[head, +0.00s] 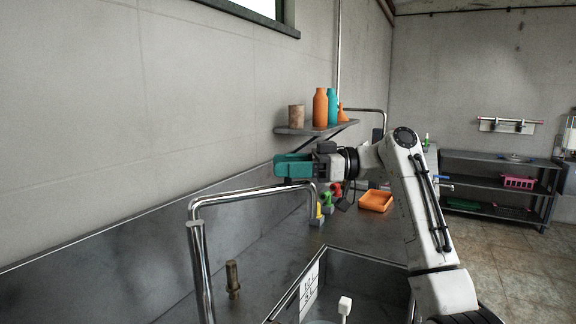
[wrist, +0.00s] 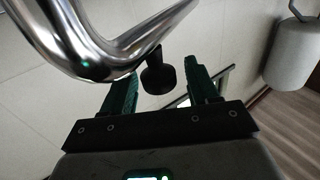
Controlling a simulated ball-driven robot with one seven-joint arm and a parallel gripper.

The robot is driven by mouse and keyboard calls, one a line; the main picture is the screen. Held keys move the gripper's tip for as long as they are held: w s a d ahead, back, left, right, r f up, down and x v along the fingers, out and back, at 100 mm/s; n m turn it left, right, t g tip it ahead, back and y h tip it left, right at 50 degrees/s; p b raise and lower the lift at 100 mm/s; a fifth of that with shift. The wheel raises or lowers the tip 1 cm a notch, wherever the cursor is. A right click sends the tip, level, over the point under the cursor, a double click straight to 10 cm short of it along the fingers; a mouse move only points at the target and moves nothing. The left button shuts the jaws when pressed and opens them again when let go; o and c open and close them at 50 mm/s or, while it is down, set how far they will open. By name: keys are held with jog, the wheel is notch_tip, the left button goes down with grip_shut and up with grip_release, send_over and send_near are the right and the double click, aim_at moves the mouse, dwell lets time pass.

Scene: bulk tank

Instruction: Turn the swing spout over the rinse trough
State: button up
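The swing spout (head: 250,192) is a bent chrome pipe. It rises at the left, runs right across the picture and turns down at its right end. That end appears above the counter, beyond the far left corner of the rinse trough (head: 375,256), a metal basin at the bottom. My gripper (head: 278,166) has teal fingers and shows just above the pipe's right part. In the wrist view, the fingers (wrist: 160,82) are apart, with the chrome pipe (wrist: 95,60) close beyond them. A dark round knob (wrist: 158,76) shows between them; I cannot tell whether it touches.
A shelf (head: 312,129) with orange and teal bottles (head: 320,107) hangs behind my gripper. An orange tray (head: 376,200) and small coloured spray heads (head: 327,199) are on the counter. A brown fitting (head: 233,278) stands near the spout's base. A white-headed tool (head: 345,305) is at the trough.

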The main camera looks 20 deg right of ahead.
jog(key=b+v, duration=0.1)
jog(key=v, duration=0.9)
jog(key=shift+s+d, duration=0.15)
jog(key=shift+d, duration=0.2)
